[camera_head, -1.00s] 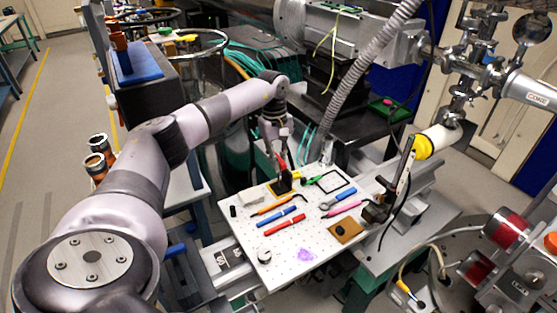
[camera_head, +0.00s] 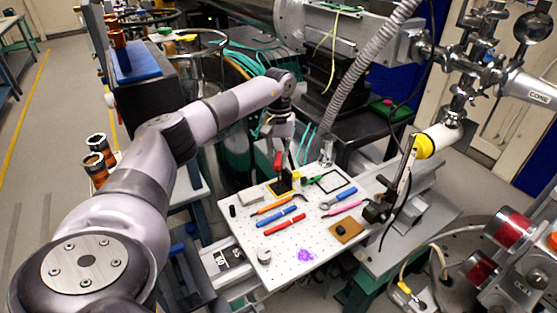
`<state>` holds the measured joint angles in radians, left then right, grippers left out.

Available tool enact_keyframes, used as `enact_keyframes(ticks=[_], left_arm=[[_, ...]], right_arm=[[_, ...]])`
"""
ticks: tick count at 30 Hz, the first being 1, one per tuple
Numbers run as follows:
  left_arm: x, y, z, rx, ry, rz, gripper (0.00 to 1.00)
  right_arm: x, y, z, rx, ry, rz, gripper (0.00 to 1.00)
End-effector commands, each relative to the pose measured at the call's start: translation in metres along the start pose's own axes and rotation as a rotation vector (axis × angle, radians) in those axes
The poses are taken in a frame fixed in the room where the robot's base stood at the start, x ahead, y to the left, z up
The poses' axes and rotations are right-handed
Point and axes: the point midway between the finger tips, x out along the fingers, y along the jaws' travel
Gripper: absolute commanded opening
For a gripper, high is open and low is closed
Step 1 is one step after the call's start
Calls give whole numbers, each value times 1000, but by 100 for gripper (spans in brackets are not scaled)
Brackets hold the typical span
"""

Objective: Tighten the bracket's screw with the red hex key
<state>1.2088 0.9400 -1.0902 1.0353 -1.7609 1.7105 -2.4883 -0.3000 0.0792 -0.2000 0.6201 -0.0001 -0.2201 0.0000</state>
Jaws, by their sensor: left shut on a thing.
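My left gripper (camera_head: 284,146) points down over the back of the white perforated board (camera_head: 255,225). It is shut on the red hex key (camera_head: 278,161), whose red part shows upright just below the fingers. A small dark bracket (camera_head: 285,187) with yellow beside it stands on the board directly under the key. The screw is too small to make out. I cannot tell whether the key's tip touches it. My right gripper is not in view.
On the board lie an orange-and-black tool (camera_head: 277,205), a blue tool (camera_head: 281,218), a red tool (camera_head: 285,224), a pink tool (camera_head: 343,208), a blue-handled wrench (camera_head: 340,197) and a brown block (camera_head: 346,230). A ribbed hose (camera_head: 350,80) hangs behind. The board's front left is mostly clear.

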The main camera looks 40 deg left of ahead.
Motion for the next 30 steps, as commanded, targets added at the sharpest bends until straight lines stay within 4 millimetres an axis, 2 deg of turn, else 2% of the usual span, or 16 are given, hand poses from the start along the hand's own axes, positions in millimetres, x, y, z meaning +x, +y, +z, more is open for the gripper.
enact_keyframes(ticks=[12,21,30], left_arm=[[0,0,0,33,0,-3,0],[0,1,0,338,-4,-40,0],[0,1,0,371,-5,-44,0]], right_arm=[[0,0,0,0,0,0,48],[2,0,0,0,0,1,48],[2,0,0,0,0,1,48]])
